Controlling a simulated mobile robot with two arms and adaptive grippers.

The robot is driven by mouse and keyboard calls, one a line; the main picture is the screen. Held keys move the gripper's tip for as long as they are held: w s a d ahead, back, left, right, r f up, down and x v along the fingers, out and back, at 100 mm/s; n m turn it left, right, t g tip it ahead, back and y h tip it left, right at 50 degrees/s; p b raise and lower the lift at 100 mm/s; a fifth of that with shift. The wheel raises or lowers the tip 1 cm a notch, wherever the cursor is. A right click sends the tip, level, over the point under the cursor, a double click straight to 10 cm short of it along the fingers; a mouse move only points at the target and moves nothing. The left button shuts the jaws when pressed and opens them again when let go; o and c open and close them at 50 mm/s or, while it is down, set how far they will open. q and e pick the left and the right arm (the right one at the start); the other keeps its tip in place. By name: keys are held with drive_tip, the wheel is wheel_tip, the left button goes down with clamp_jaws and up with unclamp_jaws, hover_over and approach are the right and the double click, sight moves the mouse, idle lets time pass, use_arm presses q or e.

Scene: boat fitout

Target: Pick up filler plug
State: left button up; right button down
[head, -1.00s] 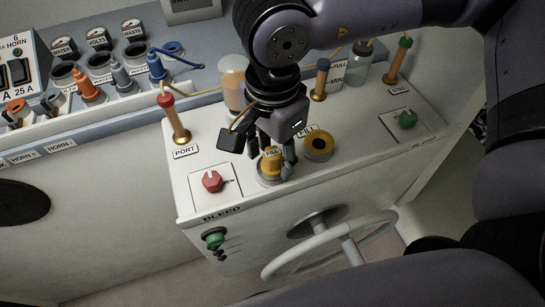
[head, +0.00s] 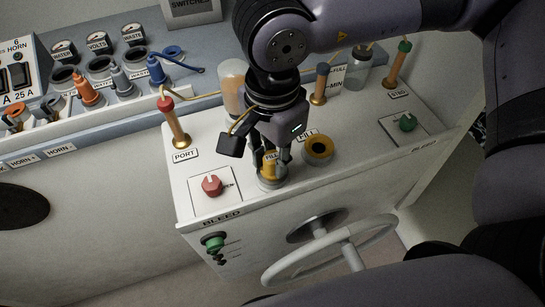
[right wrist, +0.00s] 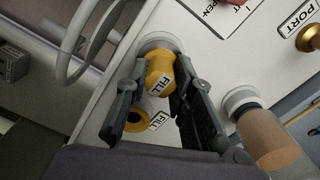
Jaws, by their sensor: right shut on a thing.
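The filler plug (head: 269,168) is a yellow cap marked FILL on the white console top. In the head view it stands upright over a round grey seat (head: 271,184), and I cannot tell if it is clear of it. My right gripper (head: 271,160) points down from above and is shut on the plug. In the right wrist view the fingers (right wrist: 155,95) lie on both sides of the plug (right wrist: 160,74); the seat (right wrist: 158,42) shows behind it. A yellow ring with a dark hole (head: 319,149), labelled FILL, is to the right. My left gripper is not in view.
A red knob (head: 212,185) is just left of the plug. Posts with red (head: 172,118), blue and green tops, a clear bottle (head: 233,88) and a green knob (head: 407,122) stand around. A steering wheel (head: 330,250) is below the front edge.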

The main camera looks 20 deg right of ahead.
sight(273, 156)
wheel_tip(273, 156, up, 20)
drive_tip(key=b, duration=0.3)
